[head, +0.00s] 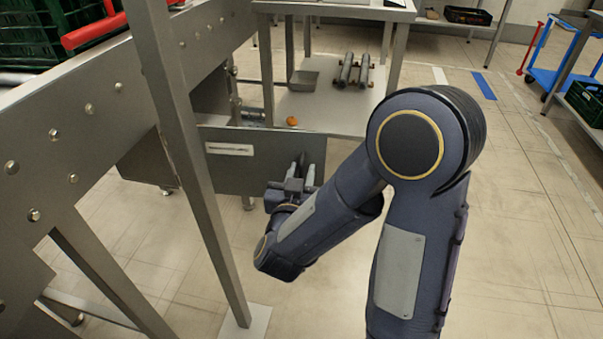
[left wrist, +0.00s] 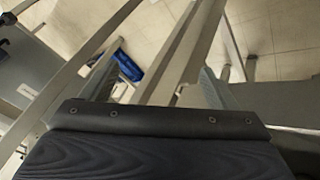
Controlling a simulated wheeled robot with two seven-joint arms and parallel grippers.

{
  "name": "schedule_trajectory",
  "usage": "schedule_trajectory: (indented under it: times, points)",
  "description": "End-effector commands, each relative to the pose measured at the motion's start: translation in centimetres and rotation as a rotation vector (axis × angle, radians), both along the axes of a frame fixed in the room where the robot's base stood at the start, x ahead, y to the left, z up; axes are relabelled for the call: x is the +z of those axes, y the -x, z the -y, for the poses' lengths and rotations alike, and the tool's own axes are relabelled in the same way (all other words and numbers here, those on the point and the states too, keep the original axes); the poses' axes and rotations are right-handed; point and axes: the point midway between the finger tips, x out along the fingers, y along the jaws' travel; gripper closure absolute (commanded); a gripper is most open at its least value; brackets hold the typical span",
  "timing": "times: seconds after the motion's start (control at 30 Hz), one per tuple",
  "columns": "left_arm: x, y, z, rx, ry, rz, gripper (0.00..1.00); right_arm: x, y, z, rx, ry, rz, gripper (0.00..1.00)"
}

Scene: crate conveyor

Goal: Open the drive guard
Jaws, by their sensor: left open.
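A grey panel, which looks like the drive guard (head: 238,174), stands low beside the conveyor frame in the head view. A pale bar or label (head: 229,149) sits on its face. My right gripper (head: 300,172) is at the panel's right end, its fingers pointing up and away from me. I cannot tell whether it touches the panel or how far its fingers are apart. In the left wrist view my left gripper (left wrist: 155,88) is open, with a metal post (left wrist: 176,65) showing between its fingers. I cannot tell whether the post is within their reach.
The conveyor frame (head: 98,120) fills the left, with a green crate (head: 28,35) on top. A metal upright (head: 190,150) stands between it and my right arm. Behind the panel a table's lower shelf (head: 330,110) holds rollers (head: 355,70).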

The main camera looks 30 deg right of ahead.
Motion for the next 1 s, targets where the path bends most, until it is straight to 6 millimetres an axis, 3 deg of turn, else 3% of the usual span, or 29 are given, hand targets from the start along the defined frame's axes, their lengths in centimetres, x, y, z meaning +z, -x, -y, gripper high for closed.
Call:
schedule_trajectory:
  times: [0.27, 0.7, 1.0]
  points:
    - [0.2, 0.0, 0.0, 0.0, 0.0, 0.0, 0.18, 0.1, 0.3, -0.4, 0.002, 0.0, 0.0, 0.74]
    - [1.3, 0.0, 0.0, 0.0, 0.0, 0.0, 0.18, 0.1, 5.3, -4.8, 0.005, 0.0, 0.0, 0.74]
    - [1.3, 0.0, 0.0, 0.0, 0.0, 0.0, 0.18, 0.0, 5.9, -5.1, 0.0, 0.001, 0.001, 0.74]
